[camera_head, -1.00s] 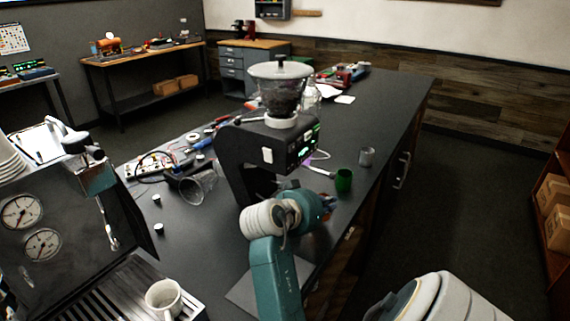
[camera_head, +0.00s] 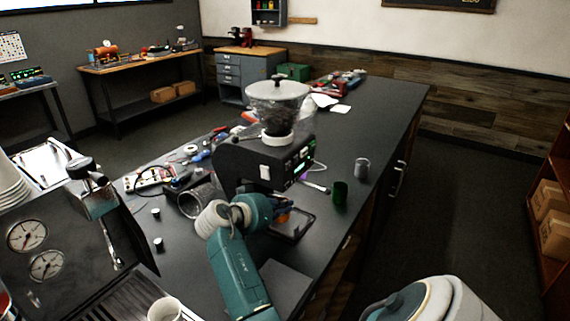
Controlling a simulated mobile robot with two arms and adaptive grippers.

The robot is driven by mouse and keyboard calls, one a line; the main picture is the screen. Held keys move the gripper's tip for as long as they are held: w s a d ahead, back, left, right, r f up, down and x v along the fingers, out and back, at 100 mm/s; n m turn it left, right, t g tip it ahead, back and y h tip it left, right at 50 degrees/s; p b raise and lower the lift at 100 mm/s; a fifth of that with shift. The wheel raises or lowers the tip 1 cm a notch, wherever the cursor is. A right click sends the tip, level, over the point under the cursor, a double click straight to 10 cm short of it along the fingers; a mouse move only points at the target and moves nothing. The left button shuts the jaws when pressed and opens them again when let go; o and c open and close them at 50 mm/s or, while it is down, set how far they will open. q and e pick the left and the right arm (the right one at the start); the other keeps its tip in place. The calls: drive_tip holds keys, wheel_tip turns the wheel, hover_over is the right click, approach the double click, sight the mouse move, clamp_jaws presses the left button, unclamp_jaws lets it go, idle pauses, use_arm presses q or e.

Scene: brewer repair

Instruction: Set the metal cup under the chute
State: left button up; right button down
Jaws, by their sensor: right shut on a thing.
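The black grinder (camera_head: 240,160) stands on the dark counter with a white-lidded hopper on top. My right gripper (camera_head: 281,216) is low at the grinder's front, beneath its head, where the chute is not clearly visible. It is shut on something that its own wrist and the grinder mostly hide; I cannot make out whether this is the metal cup. A dark tray (camera_head: 302,228) shows beside and below the fingers. A small grey cup (camera_head: 362,169), metallic in look, stands upright on the counter, apart from the gripper. My left gripper is out of view.
A green cup (camera_head: 341,195) stands near the counter's right edge. A glass vessel (camera_head: 190,203) lies left of the grinder, near cables and tools. The espresso machine (camera_head: 62,250) fills the lower left, with a white mug (camera_head: 166,309).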

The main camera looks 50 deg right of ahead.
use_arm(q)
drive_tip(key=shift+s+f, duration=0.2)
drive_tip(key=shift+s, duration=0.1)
use_arm(e)
drive_tip(key=c, duration=1.9)
unclamp_jaws()
drive_tip(key=shift+f, duration=0.1)
drive_tip(key=shift+c, duration=0.2)
drive_tip(key=shift+a, duration=0.4)
use_arm(q)
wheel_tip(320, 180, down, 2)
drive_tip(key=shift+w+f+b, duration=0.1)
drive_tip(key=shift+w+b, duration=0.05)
drive_tip(key=shift+b, duration=1.05)
use_arm(e)
drive_tip(key=v, duration=0.7)
drive_tip(key=shift+r, duration=0.25)
drive_tip(key=shift+d, duration=0.1)
